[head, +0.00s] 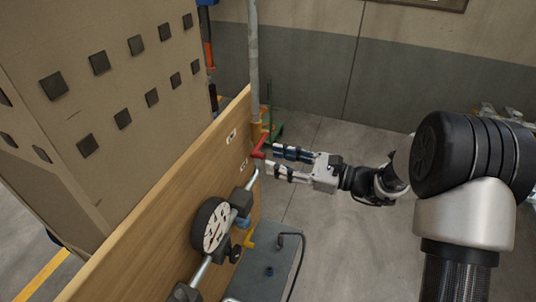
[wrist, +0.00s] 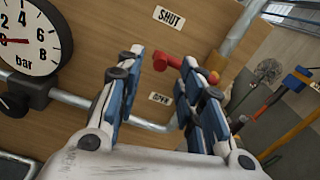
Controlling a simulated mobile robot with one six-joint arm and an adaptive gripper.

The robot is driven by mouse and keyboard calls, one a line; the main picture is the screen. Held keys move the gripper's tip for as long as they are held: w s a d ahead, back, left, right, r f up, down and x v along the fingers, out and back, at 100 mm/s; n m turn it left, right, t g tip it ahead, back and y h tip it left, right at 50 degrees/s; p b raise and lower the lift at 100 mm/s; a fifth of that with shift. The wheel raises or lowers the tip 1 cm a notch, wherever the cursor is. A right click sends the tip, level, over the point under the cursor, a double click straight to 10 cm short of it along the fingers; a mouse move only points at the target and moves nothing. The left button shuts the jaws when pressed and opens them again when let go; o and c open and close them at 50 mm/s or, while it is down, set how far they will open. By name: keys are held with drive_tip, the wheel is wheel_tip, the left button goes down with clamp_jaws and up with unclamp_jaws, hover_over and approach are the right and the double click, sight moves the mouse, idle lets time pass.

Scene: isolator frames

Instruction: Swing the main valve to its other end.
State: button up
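The main valve's red lever (head: 259,147) stands out from a wooden panel, by the upright pipe. In the wrist view the red lever (wrist: 166,59) shows between my fingertips, its end between the SHUT label (wrist: 169,17) and the OPEN label (wrist: 160,97). I cannot tell which label it is set to. My gripper (head: 272,160) is open, with its two blue-and-white fingers pointing at the panel. In the wrist view my gripper (wrist: 165,58) has a clear gap between the fingers, and I cannot see whether either touches the lever.
A pressure gauge (head: 211,225) sits on the panel, its needle near 0 in the wrist view. Pipework runs along the wooden panel (head: 150,243). A grey box (head: 283,262) with a cable and a yellow handle (head: 249,239) are below. Tools (wrist: 267,72) stand to the right. Floor is open behind my gripper.

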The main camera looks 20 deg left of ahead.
sight(262, 144)
drive_tip(key=shift+w+a, duration=0.1)
drive_tip(key=shift+a, duration=1.65)
drive_tip(key=shift+c, duration=0.6)
clamp_jaws()
